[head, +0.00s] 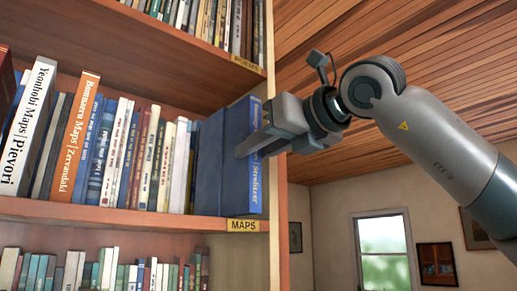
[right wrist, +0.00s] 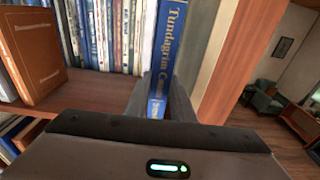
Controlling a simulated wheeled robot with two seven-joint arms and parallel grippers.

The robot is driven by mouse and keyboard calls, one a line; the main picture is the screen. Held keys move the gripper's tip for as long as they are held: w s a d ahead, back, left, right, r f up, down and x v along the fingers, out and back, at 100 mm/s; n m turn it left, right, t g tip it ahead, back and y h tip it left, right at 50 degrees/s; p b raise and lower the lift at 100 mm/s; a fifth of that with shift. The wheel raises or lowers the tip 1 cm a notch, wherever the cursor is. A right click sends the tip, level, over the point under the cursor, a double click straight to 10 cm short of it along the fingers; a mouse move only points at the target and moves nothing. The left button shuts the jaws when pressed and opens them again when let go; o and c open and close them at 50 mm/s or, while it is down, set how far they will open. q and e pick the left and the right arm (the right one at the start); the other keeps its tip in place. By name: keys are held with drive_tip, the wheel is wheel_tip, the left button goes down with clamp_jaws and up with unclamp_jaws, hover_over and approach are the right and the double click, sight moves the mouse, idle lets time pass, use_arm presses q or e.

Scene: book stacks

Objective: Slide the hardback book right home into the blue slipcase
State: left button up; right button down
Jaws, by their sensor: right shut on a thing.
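The gripper hides part of the spine. My left gripper is not in view.
A row of upright books (head: 130,150) fills the shelf to the left. The wooden end panel (head: 278,200) stands close on the right. A "MAPS" label (head: 243,225) is on the shelf edge below. More books fill the shelves above and below. Right of the bookcase is open room.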

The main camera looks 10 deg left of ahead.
drive_tip(key=shift+w+a, duration=0.35)
drive_tip(key=shift+a, duration=0.05)
drive_tip(key=shift+r, duration=0.1)
drive_tip(key=c, duration=1.5)
unclamp_jaws()
drive_tip(key=shift+o, duration=0.2)
drive_tip(key=shift+s+d+f, duration=0.1)
drive_tip(key=shift+d+f, duration=0.05)
drive_tip(key=shift+f, duration=0.05)
drive_tip(key=b+v, duration=0.4)
drive_tip(key=v, duration=0.3)
drive_tip(key=shift+f, duration=0.2)
